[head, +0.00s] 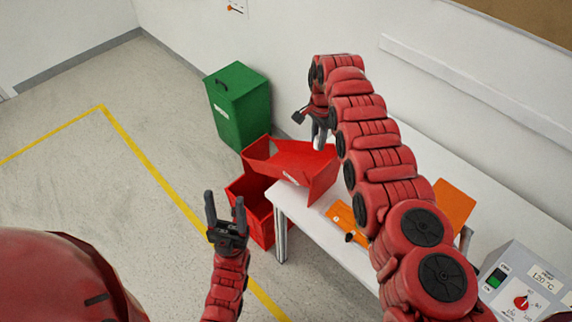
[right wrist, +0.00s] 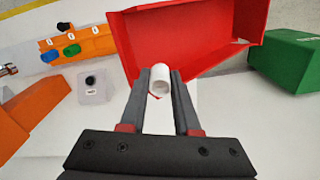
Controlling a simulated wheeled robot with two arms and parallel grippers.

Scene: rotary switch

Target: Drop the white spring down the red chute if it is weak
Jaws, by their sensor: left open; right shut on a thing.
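The white spring (right wrist: 159,80) looks like a short white cylinder and is held between the fingertips of my right gripper (right wrist: 159,88). In the head view my right gripper (head: 318,128) is over the table side of the red chute (head: 318,182), with its fingers partly hidden by my arm. The red chute (right wrist: 160,35) also shows just beyond the spring in the right wrist view. The chute sits at the table's left end, above a red bin (head: 262,222). My left gripper (head: 226,208) is open and empty over the floor, left of the bin.
A green bin (head: 240,105) stands against the wall.

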